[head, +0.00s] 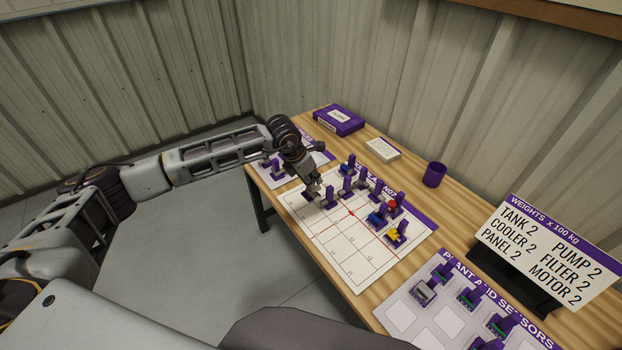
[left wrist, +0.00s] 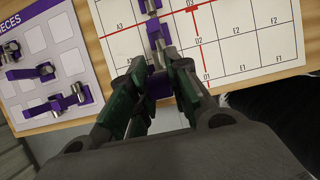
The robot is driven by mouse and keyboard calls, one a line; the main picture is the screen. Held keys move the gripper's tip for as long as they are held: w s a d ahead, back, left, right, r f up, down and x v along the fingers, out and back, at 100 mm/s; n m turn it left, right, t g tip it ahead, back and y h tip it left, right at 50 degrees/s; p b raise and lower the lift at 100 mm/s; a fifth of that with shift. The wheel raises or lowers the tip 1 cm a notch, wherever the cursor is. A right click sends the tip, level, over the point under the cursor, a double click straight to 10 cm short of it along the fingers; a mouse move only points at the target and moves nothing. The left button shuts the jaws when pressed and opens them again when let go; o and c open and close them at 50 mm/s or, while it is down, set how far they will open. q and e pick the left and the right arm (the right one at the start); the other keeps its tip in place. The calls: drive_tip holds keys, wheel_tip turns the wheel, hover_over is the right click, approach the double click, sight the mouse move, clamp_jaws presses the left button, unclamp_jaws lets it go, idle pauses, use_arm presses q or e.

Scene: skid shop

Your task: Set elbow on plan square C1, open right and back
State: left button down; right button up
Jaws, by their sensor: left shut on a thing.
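My left gripper (head: 313,193) is over the near left part of the white plan sheet (head: 352,262). In the left wrist view its dark green fingers (left wrist: 165,72) are shut on a small purple piece (left wrist: 158,86), taken to be the elbow. Its pipe openings are hidden by the fingers. The piece is low over the sheet; I cannot tell whether it touches. Labels D1 and D2 show to the right of the fingers; the square under the piece is covered. Another purple and grey piece (left wrist: 155,36) stands just beyond the fingertips. My right gripper is not in view.
Several purple-handled pieces (head: 378,218) stand on the sheet's far side. A pieces tray card (left wrist: 38,45) lies to the left, the plant and sensors card (head: 400,313) to the right. A purple cup (head: 434,174) and weights sign (head: 548,252) stand behind. Near right squares are bare.

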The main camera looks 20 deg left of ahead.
sight(311, 197)
use_arm(q)
drive_tip(key=shift+b, duration=0.6)
idle(0.7)
drive_tip(key=shift+f, duration=0.15)
idle(0.3)
drive_tip(key=shift+f+b, duration=0.65)
drive_tip(key=shift+b, duration=0.05)
drive_tip(key=shift+f+b, duration=1.3)
drive_tip(key=shift+f, duration=0.3)
drive_tip(key=shift+f, duration=0.3)
drive_tip(key=shift+f+b, duration=0.1)
drive_tip(key=shift+b, duration=0.2)
drive_tip(key=shift+f+b, duration=1.35)
drive_tip(key=shift+f, duration=0.15)
drive_tip(key=shift+f, duration=0.2)
drive_tip(key=shift+b, duration=0.45)
